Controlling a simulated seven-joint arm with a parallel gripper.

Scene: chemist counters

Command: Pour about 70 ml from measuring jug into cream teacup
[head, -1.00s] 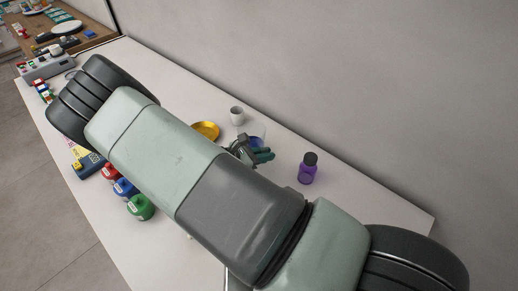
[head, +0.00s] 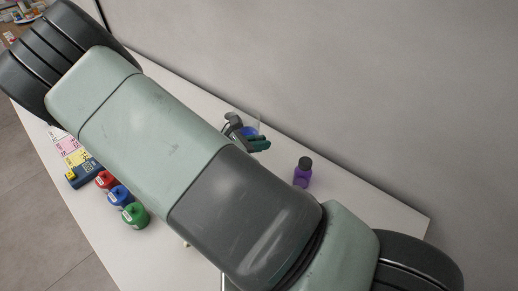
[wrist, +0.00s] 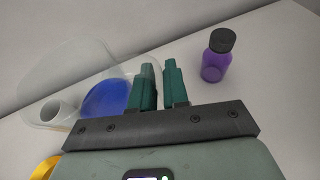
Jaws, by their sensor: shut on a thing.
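The measuring jug (wrist: 92,62) is clear, with blue liquid (wrist: 104,98) inside; it also shows in the head view (head: 252,121). My gripper (wrist: 158,68) has green fingers and is shut on the jug at its side; the grip point itself is hard to see. It also shows beside the jug in the head view (head: 259,144). The cream teacup (wrist: 56,112) shows at the left of the wrist view, overlapped by the jug's clear wall. Whether the two touch, and the jug's exact tilt, I cannot tell. The cup is not discernible in the head view.
A purple bottle with a black cap (head: 302,172) stands right of my gripper. A yellow dish (wrist: 46,167) shows at the wrist view's lower left. Red (head: 105,179), blue (head: 119,195) and green (head: 135,214) bottles stand near the counter's front edge. A wall runs behind.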

